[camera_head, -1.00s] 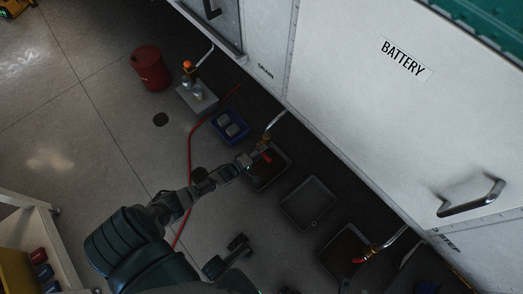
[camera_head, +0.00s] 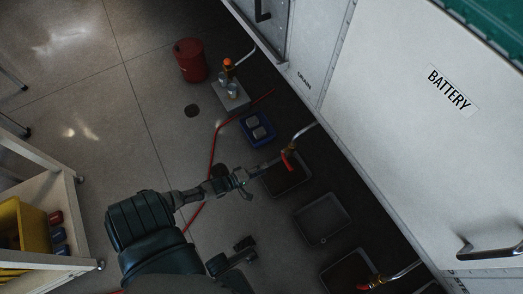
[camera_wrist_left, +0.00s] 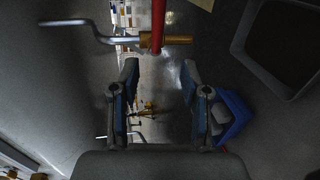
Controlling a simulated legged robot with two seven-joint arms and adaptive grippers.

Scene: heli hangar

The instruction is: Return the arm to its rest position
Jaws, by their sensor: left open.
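My left arm comes in from the lower left in the head view. Its gripper (camera_head: 248,182) is near the left edge of a dark drip tray (camera_head: 302,184), below and left of a red-handled drain valve (camera_head: 290,158) on a pipe from the white vehicle side. In the left wrist view the two fingers (camera_wrist_left: 159,88) are spread with nothing between them. The red handle (camera_wrist_left: 157,22) and brass valve body (camera_wrist_left: 178,40) show beyond the fingertips, apart from them.
A blue bin (camera_head: 270,141), a grey block with bottles (camera_head: 240,104) and a red drum (camera_head: 190,62) stand along the vehicle. A second tray (camera_head: 323,240) and another red valve (camera_head: 370,284) are at lower right.

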